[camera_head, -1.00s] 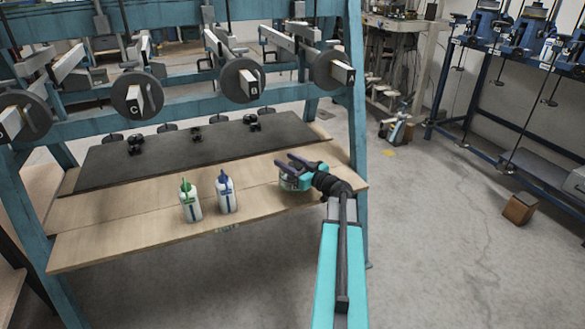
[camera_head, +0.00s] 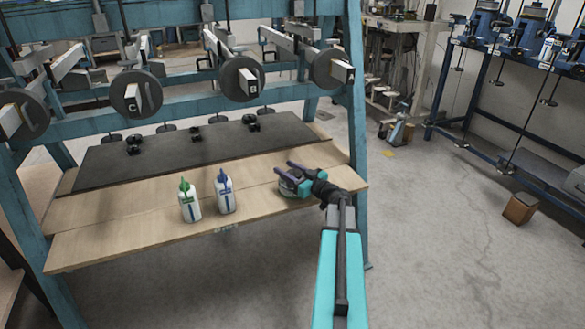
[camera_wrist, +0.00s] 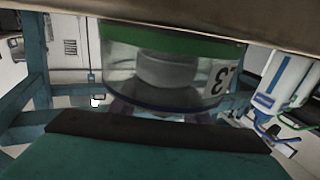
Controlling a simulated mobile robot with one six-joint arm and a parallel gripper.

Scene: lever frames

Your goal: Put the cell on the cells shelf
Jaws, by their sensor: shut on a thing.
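The cell (camera_wrist: 165,72) is a clear round container with a green band, a grey core and a number label; it fills the middle of the wrist view, which looks upside down. In the head view the cell (camera_head: 288,187) is small and partly hidden by my gripper (camera_head: 297,173). My gripper is shut on it, at the right end of a pale wooden shelf (camera_head: 120,240). The cell is at or very close to the shelf surface; I cannot tell whether it touches. No sign naming the cells shelf is readable.
Two white bottles, one green-capped (camera_head: 189,203) and one blue-capped (camera_head: 225,195), stand left of my gripper. A dark mat (camera_head: 190,150) with small black parts lies behind. A teal frame post (camera_head: 357,130) rises close behind my arm. Lever arms with round discs (camera_head: 136,95) hang above.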

